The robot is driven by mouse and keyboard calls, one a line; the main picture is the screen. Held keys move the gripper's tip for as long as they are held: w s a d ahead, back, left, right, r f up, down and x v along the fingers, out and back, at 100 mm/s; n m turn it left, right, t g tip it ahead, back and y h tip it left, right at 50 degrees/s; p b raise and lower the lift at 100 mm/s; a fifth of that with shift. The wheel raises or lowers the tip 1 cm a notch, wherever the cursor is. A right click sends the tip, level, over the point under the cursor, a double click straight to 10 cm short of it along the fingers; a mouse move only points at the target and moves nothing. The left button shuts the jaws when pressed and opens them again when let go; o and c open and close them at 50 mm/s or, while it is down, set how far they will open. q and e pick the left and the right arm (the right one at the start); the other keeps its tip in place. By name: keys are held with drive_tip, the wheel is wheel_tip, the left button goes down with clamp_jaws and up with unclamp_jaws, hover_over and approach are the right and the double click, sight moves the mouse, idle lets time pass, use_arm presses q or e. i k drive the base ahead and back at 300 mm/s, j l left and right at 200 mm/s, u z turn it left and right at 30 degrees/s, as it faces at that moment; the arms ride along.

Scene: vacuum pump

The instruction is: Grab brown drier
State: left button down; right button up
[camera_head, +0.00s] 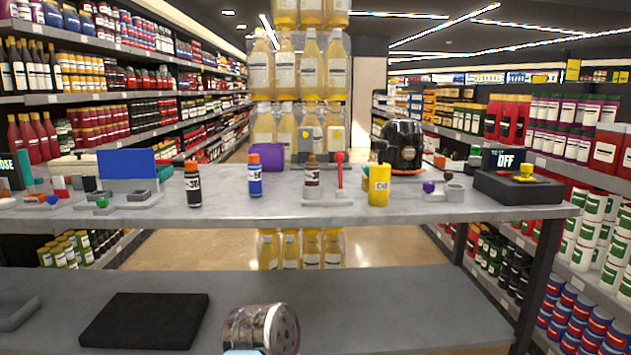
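A small brown bottle (312,172) with a pale label stands upright on the grey shelf, near its middle. I take it for the brown drier, but its label is too small to read. It stands at a small grey holder (327,202), beside a red stick with a round top (339,170). Neither of my grippers shows in the head view, so I cannot see their state. Nothing is seen touching the brown bottle.
A blue bottle (255,174) and a black bottle (193,184) stand left of it, a yellow bottle (379,185) right. A purple box (267,157) and black machine (401,146) stand behind. A metal can-like object (262,328) and black mat (145,321) are on the lower table.

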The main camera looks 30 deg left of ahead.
sight(312, 167)
drive_tip(key=i+j+u, duration=0.1)
drive_tip(key=j+u, duration=0.25)
drive_tip(key=i+u, duration=0.15)
drive_tip(key=u, duration=0.2)
drive_tip(key=i+j+u, duration=0.15)
drive_tip(key=u, duration=0.2)
drive_tip(key=j, duration=0.05)
